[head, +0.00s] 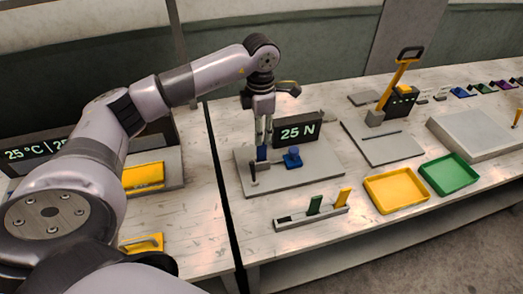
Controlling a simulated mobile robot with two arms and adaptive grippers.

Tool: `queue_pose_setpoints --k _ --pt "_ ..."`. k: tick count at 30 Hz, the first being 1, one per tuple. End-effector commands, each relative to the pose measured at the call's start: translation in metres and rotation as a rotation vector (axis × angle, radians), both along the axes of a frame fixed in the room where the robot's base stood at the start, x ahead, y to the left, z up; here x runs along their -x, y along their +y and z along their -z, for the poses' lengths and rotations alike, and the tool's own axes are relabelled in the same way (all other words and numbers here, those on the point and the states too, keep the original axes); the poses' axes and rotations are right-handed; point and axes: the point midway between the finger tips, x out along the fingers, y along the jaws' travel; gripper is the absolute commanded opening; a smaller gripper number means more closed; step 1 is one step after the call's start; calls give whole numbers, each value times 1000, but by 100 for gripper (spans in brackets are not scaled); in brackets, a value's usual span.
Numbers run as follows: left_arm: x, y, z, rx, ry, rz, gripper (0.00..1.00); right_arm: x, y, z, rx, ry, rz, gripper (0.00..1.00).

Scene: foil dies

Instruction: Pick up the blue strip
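The blue strip (262,154) stands upright at the left of a grey plate (315,179), in front of a display reading 25 N (300,131). My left gripper (264,144) points straight down with its fingertips at the strip's top end. The fingers are close together with a narrow gap. I cannot tell whether they grip the strip or are just around or above it; the fingers hide its upper part. My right gripper is not in view.
A blue knobbed part (292,158) and a small dark lever (253,174) stand close by on the plate. In front is a rack (290,220) with a green and a yellow strip. Yellow (397,191) and green (449,174) trays and a yellow-handled press (394,88) are to the right.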

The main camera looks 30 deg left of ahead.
Motion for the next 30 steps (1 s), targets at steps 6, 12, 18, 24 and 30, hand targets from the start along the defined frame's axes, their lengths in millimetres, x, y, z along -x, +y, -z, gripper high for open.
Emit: queue_pose_setpoints --k 6,12,18,24,30 --pt "0 -1 31 2 1 1 30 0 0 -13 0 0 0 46" --pt "0 -1 44 1 2 0 30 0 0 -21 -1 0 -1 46" --pt "-2 -1 73 2 3 0 30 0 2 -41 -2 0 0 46" --pt "-3 -1 90 2 -1 2 30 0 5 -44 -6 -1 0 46" --pt "-3 -1 91 3 -2 2 29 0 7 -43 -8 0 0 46"
